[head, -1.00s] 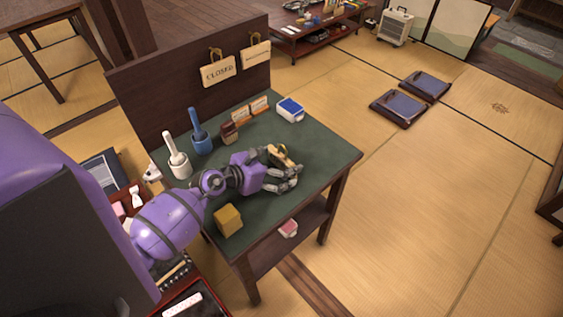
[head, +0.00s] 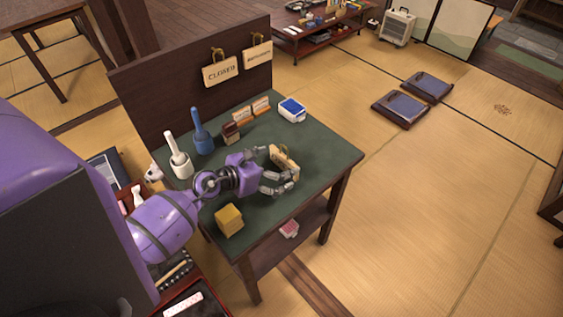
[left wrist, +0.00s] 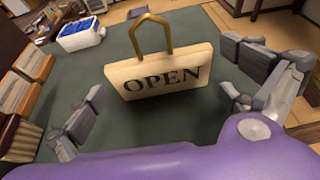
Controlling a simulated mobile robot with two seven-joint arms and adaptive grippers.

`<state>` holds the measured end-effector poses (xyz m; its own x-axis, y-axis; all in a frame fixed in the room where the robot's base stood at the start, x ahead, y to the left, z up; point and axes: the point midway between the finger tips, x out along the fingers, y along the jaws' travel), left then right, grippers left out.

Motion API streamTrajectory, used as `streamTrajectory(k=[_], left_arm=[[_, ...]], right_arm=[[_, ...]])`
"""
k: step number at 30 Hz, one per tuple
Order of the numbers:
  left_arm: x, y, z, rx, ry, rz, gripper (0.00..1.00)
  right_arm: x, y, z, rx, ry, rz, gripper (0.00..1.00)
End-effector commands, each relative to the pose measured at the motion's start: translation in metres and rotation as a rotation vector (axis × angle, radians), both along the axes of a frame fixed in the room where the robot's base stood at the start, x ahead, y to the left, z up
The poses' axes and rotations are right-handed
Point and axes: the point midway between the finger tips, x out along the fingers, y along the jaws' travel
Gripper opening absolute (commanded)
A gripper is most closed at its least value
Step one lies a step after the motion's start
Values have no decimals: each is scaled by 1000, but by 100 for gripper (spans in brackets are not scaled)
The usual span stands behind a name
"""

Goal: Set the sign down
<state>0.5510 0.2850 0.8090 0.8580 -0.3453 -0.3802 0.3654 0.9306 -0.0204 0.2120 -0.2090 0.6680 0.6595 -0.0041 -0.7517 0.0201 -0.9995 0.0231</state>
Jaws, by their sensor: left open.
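The OPEN sign (left wrist: 160,76) is a pale wooden plaque with a brass hanger loop (left wrist: 150,32). It is on or just over the green tabletop; exact contact is hard to tell. In the head view the sign (head: 285,161) is near the table's right side. My left gripper (head: 272,170) is open around it, with its fingers spread. In the left wrist view the fingers of the left gripper (left wrist: 165,115) stand apart on both sides of the sign, with gaps. My right gripper is not in view.
On the green table (head: 315,150) stand a yellow block (head: 229,219), a white mortar (head: 180,165), a blue mortar (head: 203,142), small card signs (head: 251,112) and a blue-and-white box (head: 291,109). A CLOSED sign (head: 220,71) hangs on the panel (head: 150,85) behind.

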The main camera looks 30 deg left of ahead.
Motion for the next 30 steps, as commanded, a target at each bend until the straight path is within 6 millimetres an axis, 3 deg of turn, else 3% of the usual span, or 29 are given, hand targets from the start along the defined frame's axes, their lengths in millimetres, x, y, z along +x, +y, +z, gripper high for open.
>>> streamTrajectory(k=[6,13,18,30], left_arm=[[-44,17,17,3,3,-1,100],[-77,31,31,2,3,0,100],[-86,34,37,0,2,-1,100],[-88,34,39,-16,3,7,100]], right_arm=[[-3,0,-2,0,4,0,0],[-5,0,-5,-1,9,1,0],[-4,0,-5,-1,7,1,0],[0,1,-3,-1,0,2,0]])
